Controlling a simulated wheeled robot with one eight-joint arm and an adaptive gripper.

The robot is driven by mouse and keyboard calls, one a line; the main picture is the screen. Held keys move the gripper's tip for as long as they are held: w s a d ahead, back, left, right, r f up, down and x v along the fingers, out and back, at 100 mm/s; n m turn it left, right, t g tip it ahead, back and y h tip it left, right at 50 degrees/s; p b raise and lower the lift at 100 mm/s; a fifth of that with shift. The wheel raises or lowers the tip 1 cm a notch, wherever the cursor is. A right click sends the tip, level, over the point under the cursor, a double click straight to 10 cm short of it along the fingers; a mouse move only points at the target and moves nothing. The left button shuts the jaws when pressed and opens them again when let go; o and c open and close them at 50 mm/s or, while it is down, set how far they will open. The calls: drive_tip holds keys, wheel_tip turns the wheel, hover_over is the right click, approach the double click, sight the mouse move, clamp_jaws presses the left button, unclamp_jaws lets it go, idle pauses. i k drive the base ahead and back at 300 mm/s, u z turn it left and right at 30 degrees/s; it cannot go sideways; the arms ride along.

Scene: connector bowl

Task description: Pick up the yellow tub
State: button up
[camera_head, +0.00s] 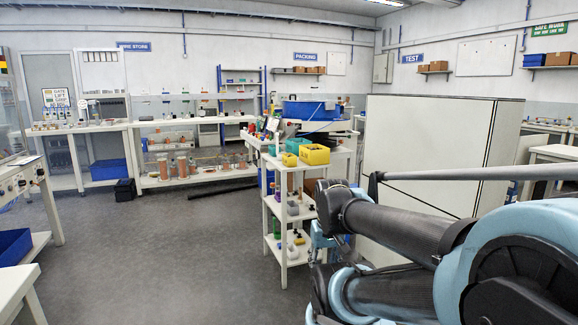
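A yellow tub (314,154) stands on the top of a white shelf cart in the middle of the view. It looks open at the top, and its contents are too small to tell. A smaller yellow container (289,159) stands just to its left, and a green tub (297,145) stands behind them. My folded arm fills the lower right, in front and to the right of the cart. I cannot make out my gripper's fingers in this view.
The white cart (284,205) has lower shelves with small items. A blue bin (311,110) sits on the bench behind it. A tall pale partition (420,150) stands to the right. A black bag (125,190) lies far left. Grey floor (160,260) is clear left of the cart.

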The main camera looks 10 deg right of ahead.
sight(289, 160)
drive_tip(key=u, duration=0.3)
drive_tip(key=i, duration=1.35)
drive_tip(key=z, duration=0.65)
drive_tip(key=i, duration=0.4)
drive_tip(key=z, duration=0.25)
